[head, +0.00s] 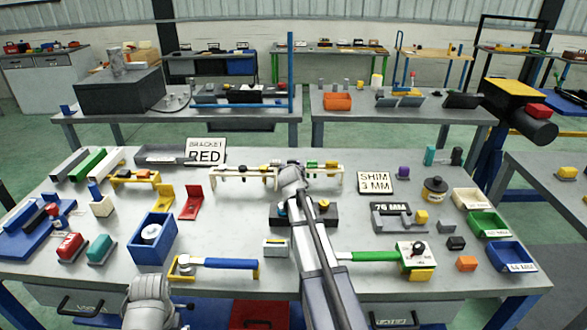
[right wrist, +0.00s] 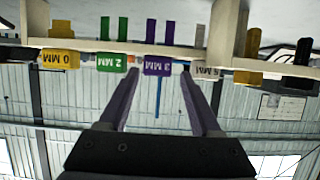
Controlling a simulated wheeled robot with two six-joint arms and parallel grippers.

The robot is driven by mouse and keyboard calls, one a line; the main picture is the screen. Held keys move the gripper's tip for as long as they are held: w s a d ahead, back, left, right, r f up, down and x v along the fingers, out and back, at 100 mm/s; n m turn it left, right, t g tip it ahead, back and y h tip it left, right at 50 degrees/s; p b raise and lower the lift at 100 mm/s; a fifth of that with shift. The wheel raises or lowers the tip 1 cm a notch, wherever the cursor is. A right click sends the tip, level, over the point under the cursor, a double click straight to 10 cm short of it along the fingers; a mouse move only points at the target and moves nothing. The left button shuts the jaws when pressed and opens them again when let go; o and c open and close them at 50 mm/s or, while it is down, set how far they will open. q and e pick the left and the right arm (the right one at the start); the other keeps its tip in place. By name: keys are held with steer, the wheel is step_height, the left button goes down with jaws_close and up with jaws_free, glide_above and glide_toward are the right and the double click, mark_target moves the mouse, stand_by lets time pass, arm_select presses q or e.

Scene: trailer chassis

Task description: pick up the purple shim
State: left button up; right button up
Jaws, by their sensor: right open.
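The purple shim (right wrist: 157,69), labelled 3 MM, stands in a slot of a pale rack (right wrist: 185,50) in the right wrist view, where the picture is upside down. My right gripper (right wrist: 160,76) is open, with one finger on each side of the purple shim and gaps on both sides. Whether the fingertips reach past it is unclear. A sign (head: 375,182) reads SHIM 3 MM. Only a grey part of my left arm shows at the bottom left.
A green shim (right wrist: 112,63) and a yellow shim (right wrist: 60,58) stand left of the purple one in the right wrist view. A pale shim (right wrist: 200,70) stands close on its right. A dark block (head: 318,216) lies by my right arm.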

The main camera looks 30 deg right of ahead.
steer(key=b+x, duration=0.1)
steer(key=x, duration=0.4)
steer(key=shift+d+r+b, duration=0.1)
steer(key=shift+d+b, duration=0.1)
steer(key=shift+b, duration=0.2)
steer(key=shift+r, duration=0.1)
steer(key=shift+c, duration=0.6)
jaws_close()
